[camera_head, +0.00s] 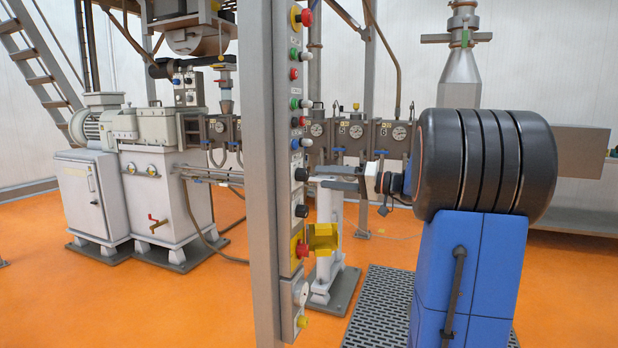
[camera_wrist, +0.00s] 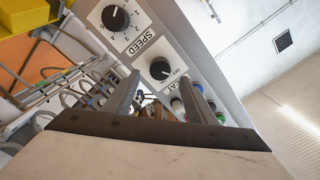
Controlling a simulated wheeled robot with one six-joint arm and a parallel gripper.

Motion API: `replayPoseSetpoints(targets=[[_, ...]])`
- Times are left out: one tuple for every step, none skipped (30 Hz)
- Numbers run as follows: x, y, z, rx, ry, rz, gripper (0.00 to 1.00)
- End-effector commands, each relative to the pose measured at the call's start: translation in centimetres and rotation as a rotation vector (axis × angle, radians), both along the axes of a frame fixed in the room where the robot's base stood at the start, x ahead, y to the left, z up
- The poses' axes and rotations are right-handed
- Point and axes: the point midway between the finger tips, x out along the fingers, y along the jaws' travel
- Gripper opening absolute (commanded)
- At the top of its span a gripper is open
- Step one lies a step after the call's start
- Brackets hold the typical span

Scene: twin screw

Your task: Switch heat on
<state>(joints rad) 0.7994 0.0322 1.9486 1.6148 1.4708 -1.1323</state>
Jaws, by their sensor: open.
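The heat switch (camera_wrist: 160,68) is a round black knob on the white control panel (camera_wrist: 205,60). A small label beside it is partly hidden by my finger. My gripper (camera_wrist: 162,82) is open and empty. Its two dark fingers point at the panel, with the heat knob showing just past the fingertips, between them. I see no clear contact. In the head view my gripper (camera_head: 324,178) is at the right side of the tall panel, level with a black knob (camera_head: 301,174). The knob's exact setting is too small to read.
A numbered speed knob (camera_wrist: 115,18) sits beside the heat knob. Coloured buttons (camera_wrist: 197,88) line the panel on the other side. A yellow guard (camera_head: 322,239) juts out below. A grey post (camera_head: 257,150) runs along the panel's left. Extruder machinery (camera_head: 160,130) stands behind.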

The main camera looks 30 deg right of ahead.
Motion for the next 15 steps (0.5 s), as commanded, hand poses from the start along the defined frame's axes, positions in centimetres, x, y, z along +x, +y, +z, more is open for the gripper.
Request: replayPoseSetpoints(targets=[[0.7, 0.6, 0.0, 0.0, 0.0, 0.003, 0.51], [1.0, 1.0, 0.0, 0.0, 0.0, 0.004, 0.51], [1.6, 1.3, 0.0, 0.0, 0.0, 0.004, 0.51], [1.9, 1.6, 0.0, 0.0, 0.0, 0.004, 0.51], [2.2, 1.9, 0.0, 0.0, 0.0, 0.004, 0.51], [2.7, 2.3, 0.0, 0.0, 0.0, 0.004, 0.51], [3.0, 2.5, 0.0, 0.0, 0.0, 0.002, 0.51], [3.3, 2.7, 0.0, 0.0, 0.0, 0.002, 0.51], [3.7, 3.0, 0.0, 0.0, 0.0, 0.003, 0.51], [3.9, 3.2, 0.0, 0.0, 0.0, 0.003, 0.51], [4.1, 3.3, 0.0, 0.0, 0.0, 0.003, 0.51], [4.4, 3.5, 0.0, 0.0, 0.0, 0.001, 0.51], [4.5, 3.6, 0.0, 0.0, 0.001, 0.001, 0.51], [4.6, 3.7, 0.0, -0.001, 0.0, 0.001, 0.51], [4.8, 3.8, 0.0, -0.001, 0.0, 0.001, 0.51]])
